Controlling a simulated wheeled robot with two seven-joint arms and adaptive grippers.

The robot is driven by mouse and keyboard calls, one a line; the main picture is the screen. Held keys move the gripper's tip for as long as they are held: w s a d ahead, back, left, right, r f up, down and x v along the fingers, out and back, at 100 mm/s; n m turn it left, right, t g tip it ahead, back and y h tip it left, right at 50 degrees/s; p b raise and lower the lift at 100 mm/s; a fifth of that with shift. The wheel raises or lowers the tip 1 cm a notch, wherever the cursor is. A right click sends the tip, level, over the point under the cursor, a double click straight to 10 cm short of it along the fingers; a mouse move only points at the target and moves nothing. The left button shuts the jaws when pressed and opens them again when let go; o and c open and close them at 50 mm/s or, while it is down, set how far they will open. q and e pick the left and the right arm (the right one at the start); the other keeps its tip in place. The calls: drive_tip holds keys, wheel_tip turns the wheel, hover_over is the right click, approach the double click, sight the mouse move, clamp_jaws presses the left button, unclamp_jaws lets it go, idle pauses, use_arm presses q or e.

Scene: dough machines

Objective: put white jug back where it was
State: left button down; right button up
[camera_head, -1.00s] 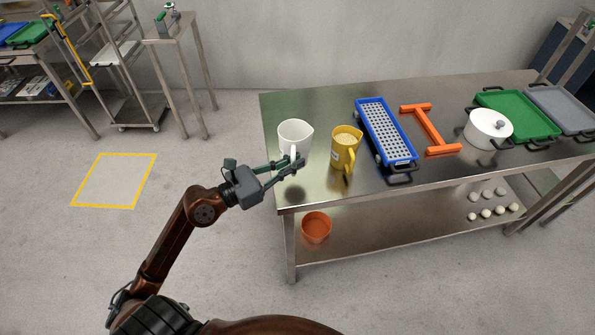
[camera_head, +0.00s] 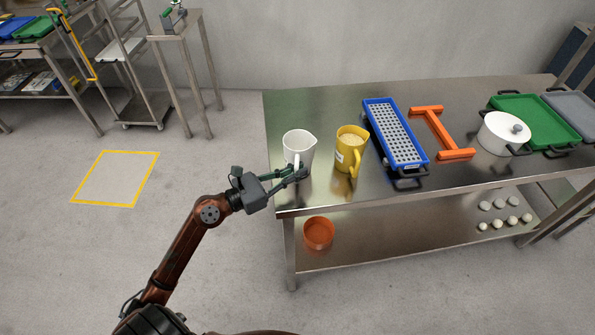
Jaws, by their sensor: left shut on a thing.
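The white jug (camera_head: 298,146) is upright at the left end of the steel table (camera_head: 330,100), with its handle toward the front. My left gripper (camera_head: 300,173) is shut on the jug's handle, reaching in from the front left. I cannot tell whether the jug's base touches the table top. My right gripper is not in view.
A yellow jug (camera_head: 349,147) with pale contents stands just right of the white jug. Further right are a blue perforated tray (camera_head: 397,135), an orange frame (camera_head: 441,132), a white pot (camera_head: 502,133) and a green tray (camera_head: 537,115). An orange bucket (camera_head: 318,232) sits on the lower shelf.

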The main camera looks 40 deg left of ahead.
use_arm(q)
drive_tip(key=c, duration=2.5)
unclamp_jaws()
drive_tip(key=shift+f, duration=0.15)
drive_tip(key=o, duration=0.5)
drive_tip(key=shift+c, duration=0.2)
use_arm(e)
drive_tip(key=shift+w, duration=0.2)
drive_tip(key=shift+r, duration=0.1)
